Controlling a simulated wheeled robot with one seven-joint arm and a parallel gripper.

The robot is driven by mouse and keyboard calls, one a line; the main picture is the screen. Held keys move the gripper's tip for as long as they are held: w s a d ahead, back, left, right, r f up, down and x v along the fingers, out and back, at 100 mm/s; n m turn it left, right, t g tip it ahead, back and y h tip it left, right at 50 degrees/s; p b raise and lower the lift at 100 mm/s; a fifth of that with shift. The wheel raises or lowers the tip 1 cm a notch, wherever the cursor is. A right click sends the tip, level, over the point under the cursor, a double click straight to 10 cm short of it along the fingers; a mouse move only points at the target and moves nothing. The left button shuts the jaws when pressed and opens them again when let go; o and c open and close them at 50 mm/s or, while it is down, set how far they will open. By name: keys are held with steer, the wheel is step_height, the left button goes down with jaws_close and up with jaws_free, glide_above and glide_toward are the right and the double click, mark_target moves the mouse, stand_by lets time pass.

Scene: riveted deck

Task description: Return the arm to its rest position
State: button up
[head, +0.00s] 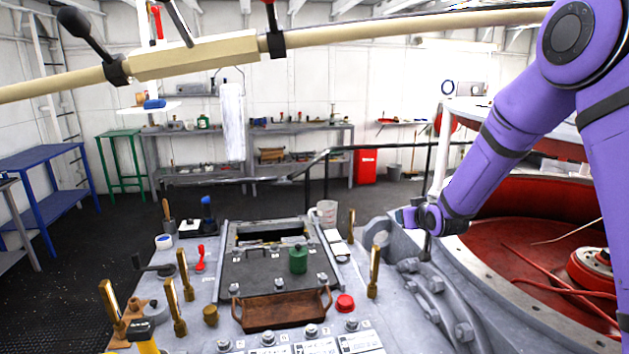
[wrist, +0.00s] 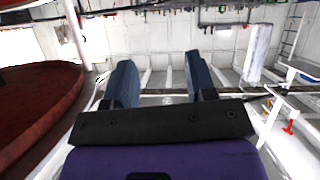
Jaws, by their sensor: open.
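My purple arm comes in from the upper right of the head view and reaches down over the edge of the red-lined round housing. Its end, my gripper, shows small in the head view (head: 408,217), near the right side of the grey riveted console; its fingers are hard to make out there. In the wrist view my gripper (wrist: 160,84) shows two dark blue-grey fingers spread wide apart. Nothing is between them. Beyond the fingers is the pale wall of the room.
The grey console carries brass handles (head: 374,272), a green cylinder (head: 298,259), a brown tray (head: 283,309) and a red knob (head: 345,303). The red-lined housing (head: 500,225) stands at right. A beige pole (head: 350,33) crosses overhead. Open floor lies at left.

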steer(key=s+d+r+m+g+h, duration=0.1)
steer(key=s+d+r+g+h, duration=0.2)
steer(key=s+r, duration=1.55)
steer(key=s+d+m+g+y, duration=0.1)
steer(key=s+g, duration=0.3)
steer(key=s, duration=2.4)
steer(key=shift+r+m+g, duration=0.3)
steer(key=shift+m, duration=0.1)
steer(key=shift+w, duration=0.1)
